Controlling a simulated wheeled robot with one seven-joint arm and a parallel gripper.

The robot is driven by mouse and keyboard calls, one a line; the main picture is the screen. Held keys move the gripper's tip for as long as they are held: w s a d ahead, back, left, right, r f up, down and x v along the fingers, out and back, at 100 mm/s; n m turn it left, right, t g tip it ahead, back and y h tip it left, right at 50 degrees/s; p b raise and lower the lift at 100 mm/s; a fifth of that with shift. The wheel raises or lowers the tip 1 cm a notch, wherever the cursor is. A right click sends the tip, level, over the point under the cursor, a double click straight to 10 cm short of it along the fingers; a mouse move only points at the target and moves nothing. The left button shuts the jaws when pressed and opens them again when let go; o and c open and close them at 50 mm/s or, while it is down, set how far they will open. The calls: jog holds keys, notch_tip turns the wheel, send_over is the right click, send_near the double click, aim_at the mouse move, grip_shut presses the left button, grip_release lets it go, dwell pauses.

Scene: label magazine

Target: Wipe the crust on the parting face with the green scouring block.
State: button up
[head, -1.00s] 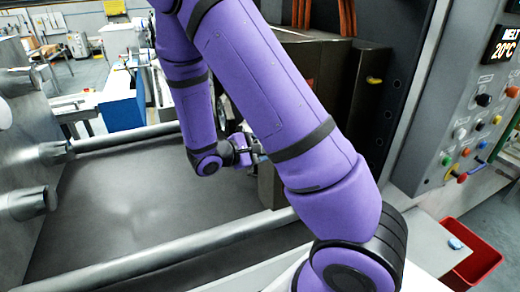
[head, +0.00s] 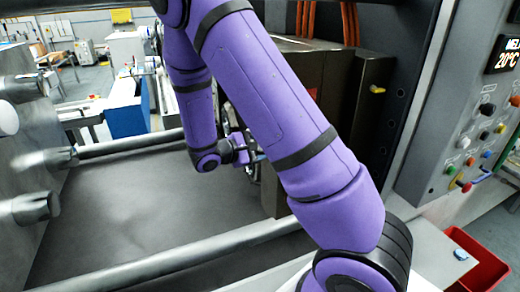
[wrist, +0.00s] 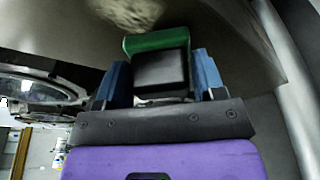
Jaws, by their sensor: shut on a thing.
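The green scouring block (wrist: 155,41) shows in the wrist view, held at the end of my gripper (wrist: 162,72) between its two blue fingers. The crust (wrist: 128,14) is a pale, rough patch on the parting face (wrist: 215,28), at the top edge of the wrist view. The block is just below the crust in that picture; I cannot tell whether they touch. In the head view my arm hides most of the gripper and the block. The mould block (head: 335,75) stands behind my arm there.
Steel tie bars (head: 205,245) cross the machine bed (head: 125,200) at front and back. A control panel (head: 485,110) stands at the right, with a red bin (head: 475,262) below it.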

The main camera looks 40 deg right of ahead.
jog(key=shift+s+a+r, duration=0.5)
jog(key=shift+s+r, duration=1.05)
jog(key=shift+s, duration=0.5)
jog(key=w+d, duration=0.1)
jog(key=w, duration=0.6)
jog(key=shift+w+d, duration=0.15)
jog(key=shift+d, duration=0.2)
dwell(0.9)
jog(key=w+a, duration=0.1)
jog(key=a, duration=0.4)
jog(key=shift+w+a, duration=0.3)
jog(key=shift+a, duration=0.1)
jog(key=shift+a, duration=0.1)
dwell(0.3)
jog(key=shift+w+a, duration=0.2)
jog(key=shift+a, duration=0.5)
jog(key=shift+w+a, duration=0.2)
jog(key=shift+a, duration=0.45)
